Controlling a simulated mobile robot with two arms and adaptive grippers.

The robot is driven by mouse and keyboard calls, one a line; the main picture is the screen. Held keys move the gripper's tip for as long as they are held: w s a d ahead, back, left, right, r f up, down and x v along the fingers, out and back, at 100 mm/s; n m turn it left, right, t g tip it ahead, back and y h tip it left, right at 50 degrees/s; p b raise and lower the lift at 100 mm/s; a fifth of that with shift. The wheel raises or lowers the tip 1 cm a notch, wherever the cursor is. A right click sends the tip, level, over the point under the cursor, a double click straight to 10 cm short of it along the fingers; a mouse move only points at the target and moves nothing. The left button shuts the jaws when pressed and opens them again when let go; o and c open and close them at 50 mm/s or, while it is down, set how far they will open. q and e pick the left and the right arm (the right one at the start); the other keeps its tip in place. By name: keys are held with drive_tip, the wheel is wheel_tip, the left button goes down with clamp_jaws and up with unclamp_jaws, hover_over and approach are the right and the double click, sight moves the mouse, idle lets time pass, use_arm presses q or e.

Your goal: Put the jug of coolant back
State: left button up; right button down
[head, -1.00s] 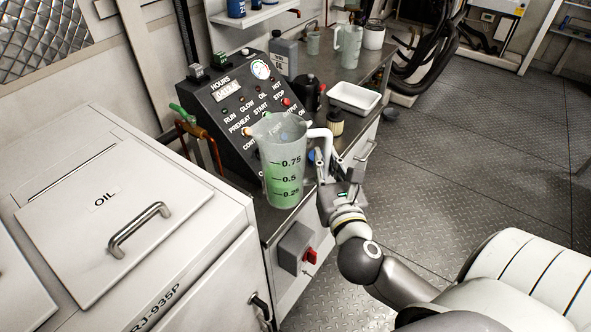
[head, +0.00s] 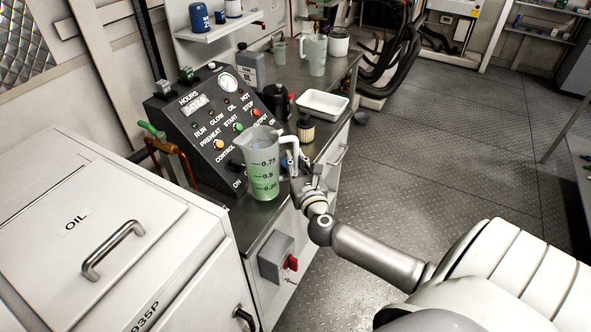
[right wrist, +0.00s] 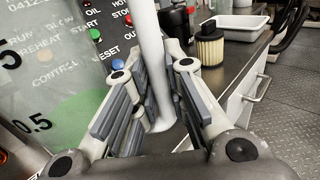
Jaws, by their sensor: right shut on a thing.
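The jug of coolant (head: 262,168) is a clear measuring jug with green liquid up to about the 0.5 mark. It is upright at the front of the metal bench, before the control panel. I cannot tell whether its base touches the bench. My right gripper (head: 299,170) is shut on the jug's white handle (right wrist: 151,60), which runs between the finger pads in the right wrist view. The jug's wall, with the 0.5 mark and some green, shows at the left of that view. My left gripper is not in view.
The control panel (head: 205,125) stands right behind the jug. A filter (head: 306,128), a white tray (head: 323,104), a dark container (head: 275,98), a grey can (head: 250,68) and another jug (head: 314,55) stand farther back. The oil cabinet (head: 60,250) is at left.

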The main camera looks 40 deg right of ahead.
drive_tip(key=shift+f, duration=1.1)
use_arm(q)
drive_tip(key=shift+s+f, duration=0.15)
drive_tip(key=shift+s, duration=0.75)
use_arm(e)
drive_tip(key=shift+f, duration=0.1)
drive_tip(key=shift+f, duration=0.15)
drive_tip(key=c, duration=1.5)
unclamp_jaws()
drive_tip(key=shift+s, duration=0.1)
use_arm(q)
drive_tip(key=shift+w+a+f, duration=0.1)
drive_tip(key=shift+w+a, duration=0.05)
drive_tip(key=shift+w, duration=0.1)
use_arm(e)
drive_tip(key=shift+o, duration=0.2)
